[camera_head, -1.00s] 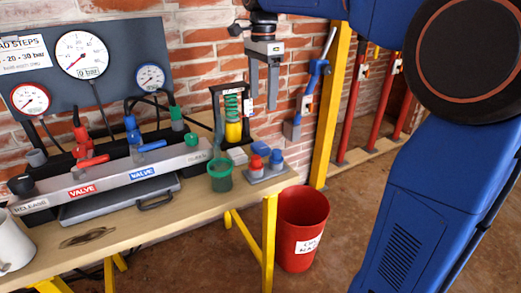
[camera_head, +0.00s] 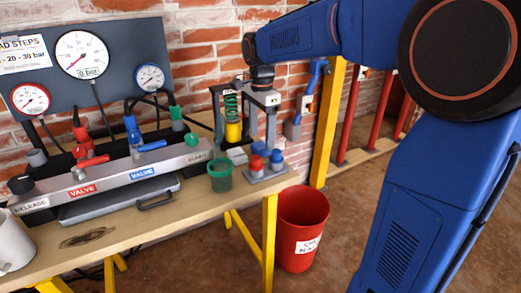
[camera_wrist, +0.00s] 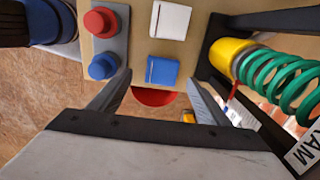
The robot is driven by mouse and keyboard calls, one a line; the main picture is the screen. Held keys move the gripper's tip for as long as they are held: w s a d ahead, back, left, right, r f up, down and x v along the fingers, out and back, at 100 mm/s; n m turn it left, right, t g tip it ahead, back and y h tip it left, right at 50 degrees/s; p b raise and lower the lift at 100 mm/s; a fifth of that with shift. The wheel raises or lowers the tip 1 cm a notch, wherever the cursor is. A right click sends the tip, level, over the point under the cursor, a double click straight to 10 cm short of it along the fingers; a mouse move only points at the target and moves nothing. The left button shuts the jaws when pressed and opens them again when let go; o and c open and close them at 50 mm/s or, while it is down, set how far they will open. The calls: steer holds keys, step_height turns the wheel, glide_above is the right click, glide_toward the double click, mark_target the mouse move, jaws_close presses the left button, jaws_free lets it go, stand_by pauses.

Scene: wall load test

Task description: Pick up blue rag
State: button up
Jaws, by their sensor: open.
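The blue rag (camera_wrist: 163,71) is a small folded square on the table top near its edge, seen in the wrist view. In the head view only a bit of the blue rag (camera_head: 258,147) shows behind the red knob. My gripper (camera_head: 262,140) is open and points down over the back right of the table. In the wrist view the fingers of my gripper (camera_wrist: 158,88) are spread, with the rag ahead between their tips. Nothing is held between them.
A white folded piece (camera_wrist: 170,20) lies beside the rag. A block with red and blue knobs (camera_wrist: 103,67) stands on one side, a green spring device (camera_wrist: 280,72) on the other. A green cup (camera_head: 220,176) is nearby. A red bin (camera_head: 301,225) stands beside the table.

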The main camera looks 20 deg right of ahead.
mark_target(261, 145)
steer(key=shift+w+a+f, duration=0.1)
steer(key=shift+a+f, duration=0.05)
steer(key=shift+f, duration=1.8)
steer(key=shift+c, duration=0.3)
steer(key=c, duration=1.1)
steer(key=shift+r, duration=0.15)
step_height(261, 145, up, 10)
steer(key=shift+f, duration=0.1)
